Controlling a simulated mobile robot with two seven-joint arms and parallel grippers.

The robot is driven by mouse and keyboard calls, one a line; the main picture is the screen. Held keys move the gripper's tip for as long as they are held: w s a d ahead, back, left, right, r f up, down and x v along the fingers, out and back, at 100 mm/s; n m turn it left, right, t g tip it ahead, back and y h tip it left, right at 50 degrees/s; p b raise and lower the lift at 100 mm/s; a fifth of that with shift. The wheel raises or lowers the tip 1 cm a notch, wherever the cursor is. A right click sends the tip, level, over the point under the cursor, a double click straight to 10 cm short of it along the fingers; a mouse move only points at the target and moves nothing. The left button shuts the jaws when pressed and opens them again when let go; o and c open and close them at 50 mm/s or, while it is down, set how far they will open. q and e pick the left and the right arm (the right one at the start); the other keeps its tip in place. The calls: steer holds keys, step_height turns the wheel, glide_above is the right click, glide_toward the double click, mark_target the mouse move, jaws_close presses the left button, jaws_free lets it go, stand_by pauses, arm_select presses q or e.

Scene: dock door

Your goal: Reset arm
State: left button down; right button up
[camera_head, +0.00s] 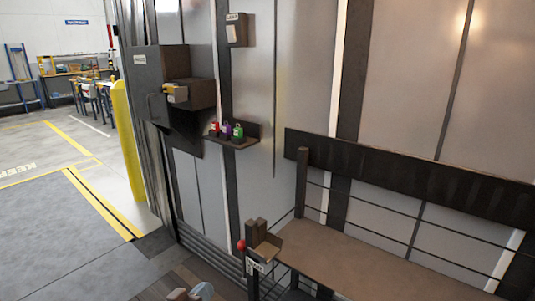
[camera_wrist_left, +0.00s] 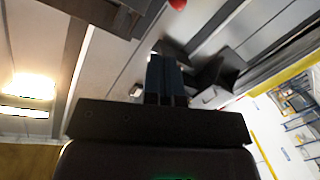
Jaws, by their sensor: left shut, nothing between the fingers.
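My left gripper (camera_wrist_left: 164,60) shows in the left wrist view, its two dark fingers side by side and closed, with nothing between them. It points toward the wall panels and the dark wall-mounted box, apart from them. In the head view only a small pale, rounded part shows at the bottom edge, and I cannot tell its fingers there. My right gripper is in neither view.
A post with a red knob (camera_head: 241,245) stands close, beside a brown bench (camera_head: 370,268) at the right. A small shelf (camera_head: 232,141) holds several coloured padlocks. A dark wall box (camera_head: 176,87) is left of it. A yellow bollard (camera_head: 128,140) and open floor lie left.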

arm_select(q)
steer(key=s+a+f+g+y+p, duration=0.1)
steer(key=s+a, duration=0.3)
steer(key=s, duration=0.6)
steer(key=s+a+f+g+y+p, duration=0.1)
steer(key=s+a+f+y, duration=0.3)
steer(key=s, duration=0.7)
steer(key=s+a+f+g+y+p, duration=0.1)
steer(key=s+a+f+y+p, duration=0.1)
steer(key=s, duration=0.9)
steer(key=shift+a+f+g+y+p, duration=0.35)
steer(key=shift+a+y, duration=0.25)
steer(key=shift+a, duration=0.4)
steer(key=shift+s, duration=0.1)
